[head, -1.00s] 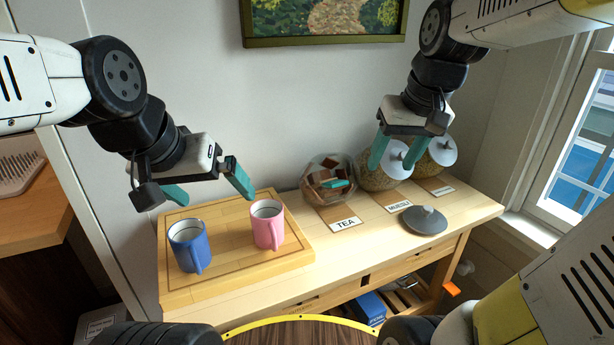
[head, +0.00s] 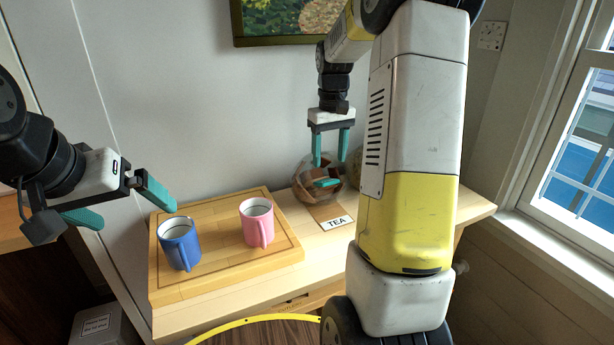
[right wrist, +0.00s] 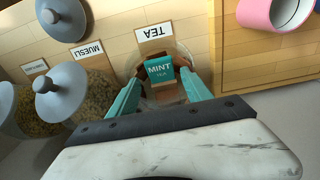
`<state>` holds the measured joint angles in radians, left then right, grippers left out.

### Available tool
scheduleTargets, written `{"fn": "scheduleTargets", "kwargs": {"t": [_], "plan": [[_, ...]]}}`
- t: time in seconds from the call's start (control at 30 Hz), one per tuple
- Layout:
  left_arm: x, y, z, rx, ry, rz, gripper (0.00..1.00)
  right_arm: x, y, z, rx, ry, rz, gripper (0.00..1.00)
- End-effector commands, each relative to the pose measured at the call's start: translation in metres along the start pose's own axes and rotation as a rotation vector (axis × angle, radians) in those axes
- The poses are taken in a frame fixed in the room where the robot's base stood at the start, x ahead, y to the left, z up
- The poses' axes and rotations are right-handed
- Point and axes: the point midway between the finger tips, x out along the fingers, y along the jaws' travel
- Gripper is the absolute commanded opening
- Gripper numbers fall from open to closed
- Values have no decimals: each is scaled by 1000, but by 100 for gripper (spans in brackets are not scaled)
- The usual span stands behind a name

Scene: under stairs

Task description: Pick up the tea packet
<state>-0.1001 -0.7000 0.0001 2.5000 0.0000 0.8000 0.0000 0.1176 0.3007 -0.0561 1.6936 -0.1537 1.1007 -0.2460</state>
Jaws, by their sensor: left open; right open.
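A teal tea packet marked MINT (right wrist: 160,70) lies at the mouth of a clear round jar with brown packets in it. In the head view the packet (head: 327,183) shows as a teal strip in the jar (head: 304,186), behind the TEA label. My right gripper (head: 330,160) is open and points down just over the jar. In the right wrist view its teal fingers (right wrist: 159,97) stand on either side of the packet, apart from each other. Whether they touch it I cannot tell. My left gripper (head: 125,208) is open and empty, left of the cutting board.
A blue mug (head: 180,245) and a pink mug (head: 256,224) stand on the wooden board (head: 228,270). The MUESLI jar (right wrist: 92,100) and a loose grey lid (right wrist: 62,18) are beside the tea jar. My right arm hides the table's right part in the head view.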

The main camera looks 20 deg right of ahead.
Motion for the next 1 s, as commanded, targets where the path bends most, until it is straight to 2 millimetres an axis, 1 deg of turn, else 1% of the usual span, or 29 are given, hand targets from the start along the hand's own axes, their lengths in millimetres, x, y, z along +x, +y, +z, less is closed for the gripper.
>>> {"fn": "scheduleTargets", "kwargs": {"t": [0.03, 0.3, 0.43, 0.63, 0.7, 0.83, 1.0], "plan": [[0, 0, 0, 0, 0, 0, 100, 25, 0, 6, 1, -33, -4, 56], [0, 0, 0, 0, 1, 0, 100, 62, 1, 9, 1, -30, -4, 56], [0, 0, 0, 0, 0, 0, 100, 70, 0, 8, 1, -29, -5, 56], [0, 0, 0, 0, 0, 0, 100, 72, 0, 9, 0, -32, -6, 56], [0, 0, 0, 0, 0, 0, 100, 73, -1, 10, 0, -33, -7, 39], [0, 0, 0, 0, 0, 0, 100, 73, -1, 10, 0, -34, -7, 13], [0, 0, 0, 0, 0, 0, 100, 73, -1, 10, -1, -35, -7, 12]]}}
